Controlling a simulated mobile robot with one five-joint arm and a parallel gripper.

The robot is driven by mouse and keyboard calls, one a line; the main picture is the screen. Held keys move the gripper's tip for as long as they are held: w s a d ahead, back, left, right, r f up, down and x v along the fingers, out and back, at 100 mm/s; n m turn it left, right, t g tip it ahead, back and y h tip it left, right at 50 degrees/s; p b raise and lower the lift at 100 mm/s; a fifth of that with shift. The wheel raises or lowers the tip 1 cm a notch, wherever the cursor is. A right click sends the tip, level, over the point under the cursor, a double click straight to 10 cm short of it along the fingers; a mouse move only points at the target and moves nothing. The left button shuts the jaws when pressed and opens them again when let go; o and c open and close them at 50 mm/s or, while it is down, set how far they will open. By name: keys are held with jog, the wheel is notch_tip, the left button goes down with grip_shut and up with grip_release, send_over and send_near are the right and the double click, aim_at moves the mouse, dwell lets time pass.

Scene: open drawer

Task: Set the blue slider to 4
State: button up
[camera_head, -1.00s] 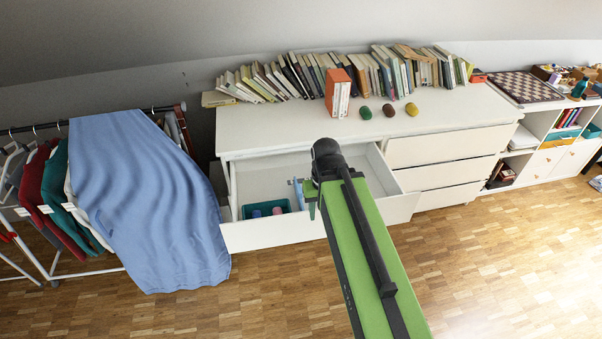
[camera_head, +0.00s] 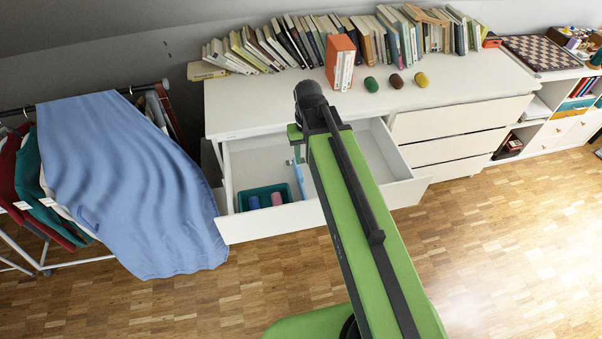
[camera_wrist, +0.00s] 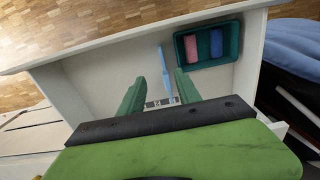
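My gripper (camera_wrist: 159,77) is open, its two green fingers apart, in the wrist view. It hangs over the open white drawer (camera_wrist: 98,82). A long thin blue piece (camera_wrist: 165,72), which may be the blue slider, shows between and beyond the fingertips. It also shows in the head view (camera_head: 298,179), partly hidden by my arm. A small strip with black and white marks (camera_wrist: 162,102) is between the fingers near the blue piece's lower end. I cannot read its marks. Contact between fingers and blue piece cannot be told.
A teal bin (camera_head: 240,203) with a blue and a pink roll stands in the drawer, left of my gripper. The white dresser (camera_head: 250,108) carries books and three small coloured objects. A blue cloth (camera_head: 130,190) hangs at left. The floor in front is clear.

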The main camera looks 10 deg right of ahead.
jog(key=b, duration=0.2)
send_over(300, 172)
notch_tip(300, 172, down, 3)
notch_tip(300, 172, down, 18)
jog(key=b, duration=1.7)
jog(key=shift+r, duration=0.3)
grip_shut()
jog(key=shift+d, duration=0.1)
